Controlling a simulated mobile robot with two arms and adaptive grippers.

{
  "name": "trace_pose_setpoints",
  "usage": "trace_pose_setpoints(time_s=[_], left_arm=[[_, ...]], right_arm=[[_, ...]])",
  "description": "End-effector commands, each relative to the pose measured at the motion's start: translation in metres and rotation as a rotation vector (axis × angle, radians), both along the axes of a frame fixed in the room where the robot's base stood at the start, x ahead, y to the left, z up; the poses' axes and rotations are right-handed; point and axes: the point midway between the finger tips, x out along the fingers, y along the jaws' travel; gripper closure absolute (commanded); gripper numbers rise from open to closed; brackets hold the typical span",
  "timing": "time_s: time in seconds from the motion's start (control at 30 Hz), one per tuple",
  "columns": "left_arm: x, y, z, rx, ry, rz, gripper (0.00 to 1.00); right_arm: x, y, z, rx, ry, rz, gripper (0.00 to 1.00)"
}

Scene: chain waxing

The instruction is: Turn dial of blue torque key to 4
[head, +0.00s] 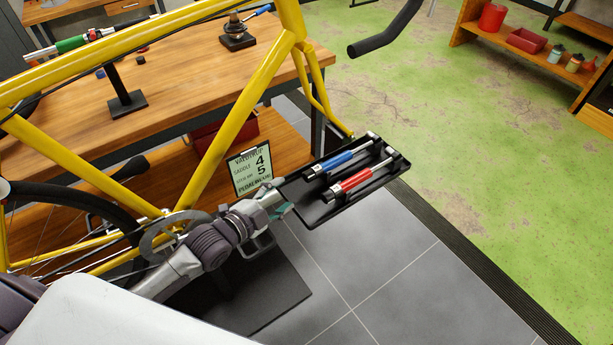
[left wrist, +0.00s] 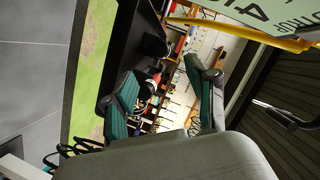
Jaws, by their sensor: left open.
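The blue torque key (head: 338,161) lies in a black tray (head: 318,213) in the head view. The red torque key (head: 360,180) lies beside it, nearer to me. Both have silver ends; the dial numbers are too small to read. My left gripper (head: 283,203) is at the tray's left corner, short of both keys and holding nothing. In the left wrist view its two teal-padded fingers (left wrist: 162,70) stand apart. Between and beyond them show a dark round end and a silver-and-red end (left wrist: 152,84), apparently of the keys. My right gripper is out of view.
The yellow bike frame (head: 225,135) rises on the left, close to my arm. A wooden workbench (head: 185,85) stands behind it. Open tiled floor lies right of the tray.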

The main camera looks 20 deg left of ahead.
Motion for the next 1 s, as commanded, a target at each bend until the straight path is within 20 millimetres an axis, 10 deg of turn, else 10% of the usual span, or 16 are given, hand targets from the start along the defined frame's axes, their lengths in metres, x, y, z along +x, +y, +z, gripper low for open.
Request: trace_pose_setpoints(time_s=[0.43,0.9,1.0], left_arm=[[0.08,-0.032,-0.02,-0.001,0.001,0.001,0.43],[0.093,-0.038,-0.024,-0.001,0.003,0.001,0.43],[0.093,-0.038,-0.024,-0.001,0.003,0.001,0.56]], right_arm=[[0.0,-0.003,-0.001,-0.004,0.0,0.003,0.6],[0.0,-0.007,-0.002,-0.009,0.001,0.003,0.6],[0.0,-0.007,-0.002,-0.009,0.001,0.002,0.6]])
